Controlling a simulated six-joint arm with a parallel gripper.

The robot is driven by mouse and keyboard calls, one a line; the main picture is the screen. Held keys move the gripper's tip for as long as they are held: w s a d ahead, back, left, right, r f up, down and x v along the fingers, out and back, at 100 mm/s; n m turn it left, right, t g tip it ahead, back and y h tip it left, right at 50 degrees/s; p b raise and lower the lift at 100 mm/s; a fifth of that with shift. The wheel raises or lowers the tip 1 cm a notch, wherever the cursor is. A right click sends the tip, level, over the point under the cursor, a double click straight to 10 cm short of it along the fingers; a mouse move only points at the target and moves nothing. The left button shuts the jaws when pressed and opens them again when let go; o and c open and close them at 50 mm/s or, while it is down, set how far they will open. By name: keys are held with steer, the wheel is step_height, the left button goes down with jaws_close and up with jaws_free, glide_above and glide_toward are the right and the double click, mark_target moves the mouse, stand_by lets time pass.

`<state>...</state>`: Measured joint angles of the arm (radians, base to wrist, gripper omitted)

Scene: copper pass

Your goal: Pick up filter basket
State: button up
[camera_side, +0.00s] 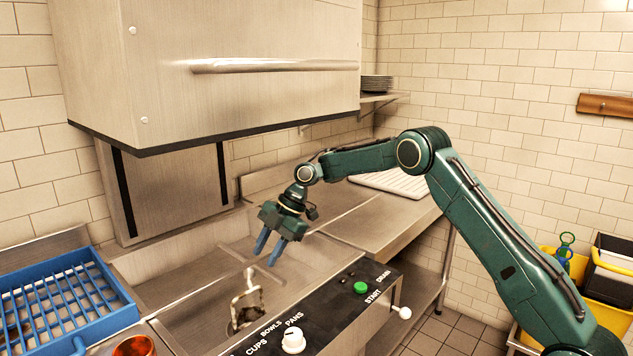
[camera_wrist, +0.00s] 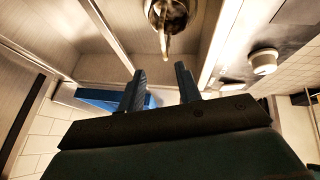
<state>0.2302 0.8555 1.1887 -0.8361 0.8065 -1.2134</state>
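The filter basket (camera_side: 246,303) appears to be the metal piece with an upright handle, low in the sink well of the machine in the side view. In the wrist view it shows as a round metal bowl (camera_wrist: 172,14) at the top edge, its thin handle pointing down the picture. My gripper (camera_side: 266,258) is above the sink well, fingers slanting down, higher than the basket and apart from it. In the wrist view my gripper (camera_wrist: 160,70) has its blue fingers spread with nothing between them. The lower part of the basket is partly hidden by the control panel edge.
A black control panel (camera_side: 335,310) with a white knob (camera_side: 293,341) and green button (camera_side: 361,288) fronts the well. The raised steel hood (camera_side: 215,70) hangs above. The steel counter (camera_side: 390,215) lies right.

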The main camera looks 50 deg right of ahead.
mark_target(248, 291)
steer(key=shift+a+f, duration=0.1)
steer(key=shift+f, duration=0.05)
steer(key=shift+x, duration=4.15)
steer(key=x, duration=0.5)
steer(key=shift+s+a, duration=0.15)
steer(key=shift+s, duration=0.05)
jaws_close()
